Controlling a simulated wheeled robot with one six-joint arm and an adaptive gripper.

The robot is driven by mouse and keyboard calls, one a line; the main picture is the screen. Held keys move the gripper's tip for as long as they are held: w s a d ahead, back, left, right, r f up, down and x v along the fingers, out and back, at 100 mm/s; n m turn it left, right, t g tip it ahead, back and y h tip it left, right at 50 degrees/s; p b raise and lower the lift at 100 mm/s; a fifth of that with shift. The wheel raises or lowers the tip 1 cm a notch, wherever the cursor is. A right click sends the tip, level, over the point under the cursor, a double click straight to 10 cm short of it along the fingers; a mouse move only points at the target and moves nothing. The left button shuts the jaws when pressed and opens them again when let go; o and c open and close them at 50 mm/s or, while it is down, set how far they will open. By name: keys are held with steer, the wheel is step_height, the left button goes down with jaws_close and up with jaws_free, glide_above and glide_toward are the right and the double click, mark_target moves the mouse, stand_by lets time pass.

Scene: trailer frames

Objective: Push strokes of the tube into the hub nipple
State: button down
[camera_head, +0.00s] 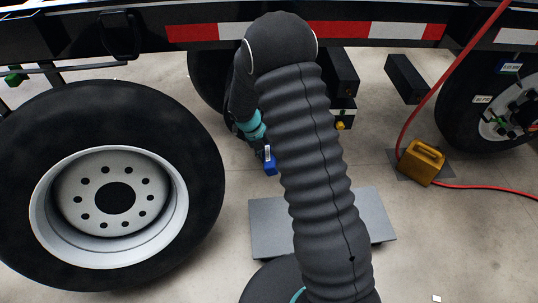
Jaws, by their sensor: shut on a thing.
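My gripper (256,143) shows only in part below the teal ring of my wrist, left of my ribbed black arm. My arm covers much of it, and its fingertips are not clear. A small blue object with a white label (270,165) is at its lower end, held in it; it may be the tube, but its full shape is hidden. The left wheel has a bare silver hub (115,193) with a dark centre. I cannot make out a nipple on either one.
A trailer rail (378,30) with red and white tape runs across the top. Big tyres (203,184) stand left and right. A yellow box (421,162) with a red hose (436,88) sits at right. A grey plate (263,231) lies on the floor under my arm.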

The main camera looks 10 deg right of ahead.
steer(key=shift+w, duration=0.25)
steer(key=shift+s+a, duration=0.1)
steer(key=shift+s, duration=0.4)
stand_by(0.7)
steer(key=shift+w, duration=0.5)
stand_by(3.0)
steer(key=shift+s, duration=0.55)
stand_by(0.6)
steer(key=s+a, duration=0.2)
steer(key=s, duration=0.7)
steer(key=shift+s, duration=0.35)
stand_by(0.8)
